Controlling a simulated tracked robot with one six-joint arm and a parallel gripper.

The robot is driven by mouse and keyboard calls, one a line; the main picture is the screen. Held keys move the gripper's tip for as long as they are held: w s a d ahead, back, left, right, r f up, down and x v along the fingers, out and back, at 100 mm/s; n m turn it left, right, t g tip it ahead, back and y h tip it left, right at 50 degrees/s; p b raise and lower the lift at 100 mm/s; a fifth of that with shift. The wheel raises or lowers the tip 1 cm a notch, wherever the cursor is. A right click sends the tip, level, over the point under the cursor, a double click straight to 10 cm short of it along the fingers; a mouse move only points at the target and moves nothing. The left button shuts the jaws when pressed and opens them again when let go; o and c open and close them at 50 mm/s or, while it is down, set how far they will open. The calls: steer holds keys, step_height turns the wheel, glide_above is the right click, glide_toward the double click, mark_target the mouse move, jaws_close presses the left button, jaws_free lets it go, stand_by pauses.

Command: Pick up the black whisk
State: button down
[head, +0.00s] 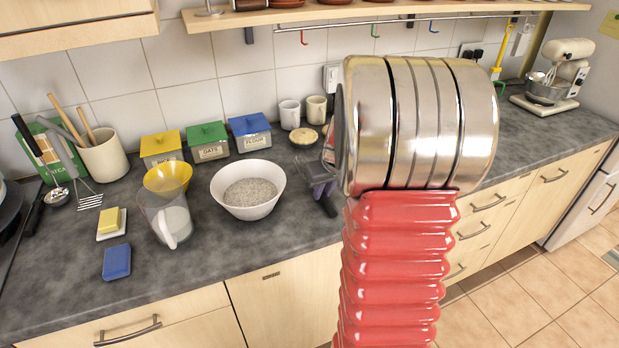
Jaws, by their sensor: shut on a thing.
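My gripper (322,186) shows only in part, at the left edge of my large silver and red arm, low over the counter. It is shut on a dark thing (328,207) whose black end sticks out below it. This looks like the handle of the black whisk, but its wires cannot be made out clearly. The rest of the gripper and of the held thing is hidden behind my arm.
A white bowl (262,206) of grey grains stands left of my gripper, with a clear jug (166,220) beyond. Canisters (207,141) and two mugs (316,107) line the wall. A butter dish (112,233), a blue sponge (117,262) and utensils in a crock (106,155) are at left.

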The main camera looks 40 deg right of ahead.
steer(key=shift+r, duration=0.1)
step_height(320, 180, up, 10)
stand_by(0.5)
steer(key=shift+s, duration=0.15)
stand_by(0.5)
